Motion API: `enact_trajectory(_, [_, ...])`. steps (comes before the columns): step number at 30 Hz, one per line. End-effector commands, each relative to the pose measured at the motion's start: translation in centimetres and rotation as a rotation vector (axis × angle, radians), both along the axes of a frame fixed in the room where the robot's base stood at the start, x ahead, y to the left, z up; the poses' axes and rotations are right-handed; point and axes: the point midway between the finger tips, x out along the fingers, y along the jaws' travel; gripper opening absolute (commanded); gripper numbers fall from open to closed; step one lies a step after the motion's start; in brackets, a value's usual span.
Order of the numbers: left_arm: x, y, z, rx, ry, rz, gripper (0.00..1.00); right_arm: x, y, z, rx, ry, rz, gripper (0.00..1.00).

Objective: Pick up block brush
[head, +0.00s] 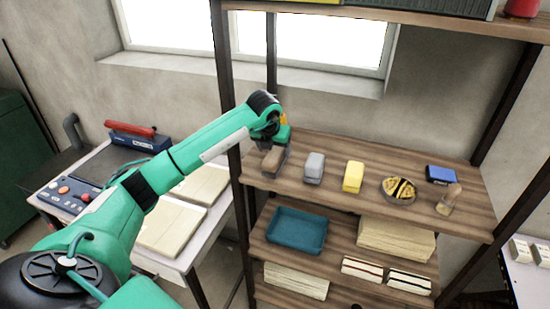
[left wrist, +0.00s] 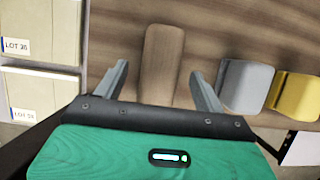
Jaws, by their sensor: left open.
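The block brush is most likely the brown wooden block (head: 273,159) at the left end of the upper wooden shelf (head: 330,200). In the left wrist view the brown block (left wrist: 161,62) is upright in the picture, with its near end between my gripper's fingers. My left gripper (head: 274,150) is over this block at the shelf's left end. In the left wrist view its two grey fingers (left wrist: 161,80) are spread apart, one on each side of the block, with gaps to both. My right gripper is not in view.
Right of the block stand a grey block (head: 314,167), a yellow block (head: 353,177), a bowl of yellow-and-black pieces (head: 398,190) and a blue box (head: 440,174). A dark shelf post (head: 237,190) is close to my left arm. A teal tray (head: 296,230) lies below.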

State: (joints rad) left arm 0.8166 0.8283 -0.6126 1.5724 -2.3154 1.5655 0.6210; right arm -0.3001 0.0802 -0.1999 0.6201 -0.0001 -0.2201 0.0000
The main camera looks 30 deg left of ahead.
Motion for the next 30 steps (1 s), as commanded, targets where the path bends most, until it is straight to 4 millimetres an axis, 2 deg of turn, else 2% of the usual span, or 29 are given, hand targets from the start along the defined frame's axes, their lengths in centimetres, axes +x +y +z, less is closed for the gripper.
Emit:
enact_trajectory(6, [0.5,0.0,-2.1,-0.002,0.005,0.001,0.71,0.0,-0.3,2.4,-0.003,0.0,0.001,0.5])
enact_trajectory(12, [1.3,0.2,-4.2,-0.001,0.002,0.0,0.71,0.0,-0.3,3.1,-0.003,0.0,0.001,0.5])
enact_trajectory(30, [1.4,0.2,-4.8,0.0,0.001,0.0,0.71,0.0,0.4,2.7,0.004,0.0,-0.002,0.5])
